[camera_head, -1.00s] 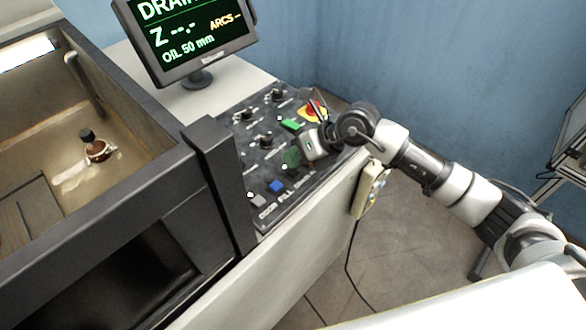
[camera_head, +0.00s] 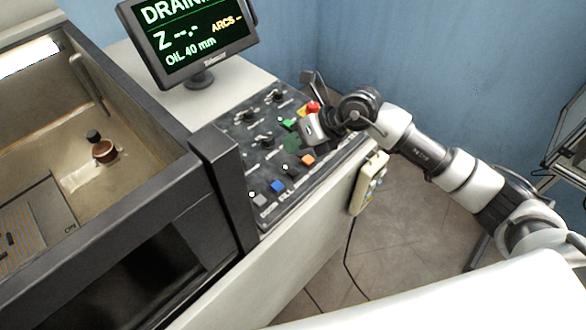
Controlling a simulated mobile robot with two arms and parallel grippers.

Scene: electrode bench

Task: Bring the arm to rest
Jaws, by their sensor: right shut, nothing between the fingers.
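My right arm (camera_head: 468,178) reaches in from the right edge to the control panel (camera_head: 243,160). My right gripper (camera_head: 306,135) is shut and empty, above the panel's right part between the green buttons and the red emergency button (camera_head: 313,107). Its fingertips are hard to make out, and I cannot tell whether they touch the panel. An orange button (camera_head: 308,160) and a blue button (camera_head: 278,187) show clear of the gripper. My left gripper is not in view.
The monitor (camera_head: 190,45) reads "DRAIN" and "OIL 40 mm". A tank (camera_head: 150,130) on the left holds a copper-coloured round part (camera_head: 104,151). A hand pendant (camera_head: 369,185) hangs on the bench side, its cable below. Open floor lies right of the bench.

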